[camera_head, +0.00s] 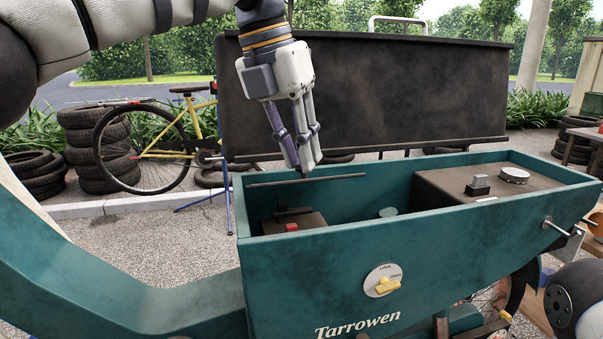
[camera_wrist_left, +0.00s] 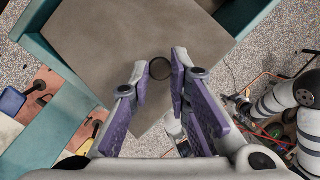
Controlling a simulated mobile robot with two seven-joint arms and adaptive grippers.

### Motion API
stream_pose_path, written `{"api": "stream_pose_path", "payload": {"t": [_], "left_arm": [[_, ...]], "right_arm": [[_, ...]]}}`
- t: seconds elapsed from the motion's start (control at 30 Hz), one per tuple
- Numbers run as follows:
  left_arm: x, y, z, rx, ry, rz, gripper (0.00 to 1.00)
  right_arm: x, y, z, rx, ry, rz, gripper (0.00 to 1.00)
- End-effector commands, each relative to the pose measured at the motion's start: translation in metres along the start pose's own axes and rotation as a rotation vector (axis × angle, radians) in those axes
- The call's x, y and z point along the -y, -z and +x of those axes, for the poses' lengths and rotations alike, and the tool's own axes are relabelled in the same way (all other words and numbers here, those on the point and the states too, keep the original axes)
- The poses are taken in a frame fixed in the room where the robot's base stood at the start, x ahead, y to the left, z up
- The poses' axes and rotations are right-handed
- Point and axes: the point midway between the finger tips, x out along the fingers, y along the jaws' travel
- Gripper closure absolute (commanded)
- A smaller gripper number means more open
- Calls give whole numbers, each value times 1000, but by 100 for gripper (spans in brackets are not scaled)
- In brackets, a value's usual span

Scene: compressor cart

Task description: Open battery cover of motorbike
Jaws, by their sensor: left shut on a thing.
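The motorbike's teal body (camera_head: 340,270) holds an open box with a yellow knob on a white dial marked LOCK (camera_head: 384,281) on its front. My left gripper (camera_head: 304,172) is above the box's left back part, shut on the small dark round knob (camera_wrist_left: 160,68) of a flat grey-brown cover. This cover (camera_head: 330,179) shows nearly edge-on as a thin dark strip, and broadly in the left wrist view (camera_wrist_left: 110,40). It appears lifted above the left compartment. Below, a dark battery-like block (camera_head: 300,222) with a red terminal shows inside.
A large dark lid (camera_head: 390,95) stands raised behind the box. Stacked tyres (camera_head: 95,150) and a yellow bicycle (camera_head: 180,150) stand behind on the left.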

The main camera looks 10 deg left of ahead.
Motion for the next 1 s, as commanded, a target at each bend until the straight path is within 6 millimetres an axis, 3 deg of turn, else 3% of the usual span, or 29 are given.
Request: {"api": "stream_pose_path", "payload": {"t": [0.2,0.33,0.67,1.0], "left_arm": [[-10,-14,-7,4,-4,-8,100],[-10,-13,-8,3,-5,-6,72],[-8,-13,-13,5,-4,-5,72],[-8,-14,-54,8,-7,-5,72]], "right_arm": [[0,-5,6,21,-1,0,100],[0,-4,6,19,-1,0,100],[0,-4,5,17,-1,0,100],[0,-4,5,16,-1,0,100]]}}
